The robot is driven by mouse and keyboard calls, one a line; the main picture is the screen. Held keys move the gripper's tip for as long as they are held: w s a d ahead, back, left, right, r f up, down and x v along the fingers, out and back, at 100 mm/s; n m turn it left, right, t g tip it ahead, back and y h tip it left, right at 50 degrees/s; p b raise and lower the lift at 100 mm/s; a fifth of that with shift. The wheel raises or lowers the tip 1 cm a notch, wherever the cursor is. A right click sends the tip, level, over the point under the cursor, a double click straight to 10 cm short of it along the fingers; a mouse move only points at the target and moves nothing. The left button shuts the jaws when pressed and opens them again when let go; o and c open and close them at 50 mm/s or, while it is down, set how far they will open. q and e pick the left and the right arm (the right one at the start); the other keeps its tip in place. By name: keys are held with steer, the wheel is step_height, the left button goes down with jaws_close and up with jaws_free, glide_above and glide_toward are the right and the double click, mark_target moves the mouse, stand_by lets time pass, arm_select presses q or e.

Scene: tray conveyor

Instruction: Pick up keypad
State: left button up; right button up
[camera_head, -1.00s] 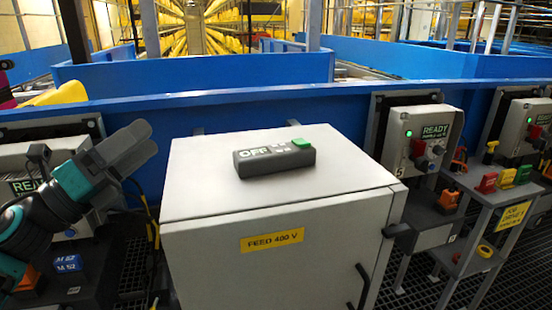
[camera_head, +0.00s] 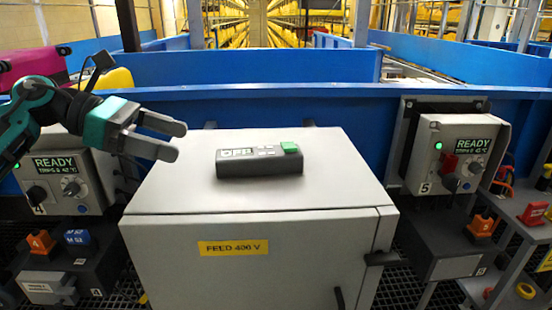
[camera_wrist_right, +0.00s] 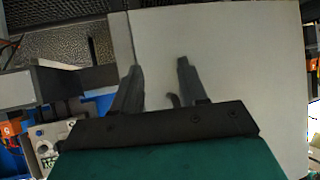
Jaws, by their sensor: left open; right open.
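The keypad (camera_head: 259,160) is a dark grey bar with a small display at its left and a green button at its right. It lies flat on top of the light grey cabinet (camera_head: 160,190). My left gripper (camera_head: 181,142) is open and empty, above the cabinet's left side. Its fingers point right towards the keypad, a short gap away. My right gripper (camera_wrist_right: 159,67) shows only in the right wrist view, open and empty before a plain light grey panel, probably the cabinet (camera_wrist_right: 235,60). The keypad does not show in that view.
A blue conveyor wall (camera_head: 300,108) runs behind the cabinet. A control box (camera_head: 455,155) stands to the right and another (camera_head: 68,180) to the left, partly behind my left arm. A black handle (camera_head: 339,299) juts from the cabinet front. The cabinet top around the keypad is clear.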

mark_target(230, 153)
arm_select(q)
steer(key=x, duration=0.7)
steer(key=shift+f, duration=0.1)
steer(key=x, duration=0.3)
steer(key=w+x, duration=0.1)
steer(key=x, duration=0.1)
steer(key=shift+d+f, duration=0.1)
steer(key=shift+d, duration=0.2)
steer(key=c, duration=1.2)
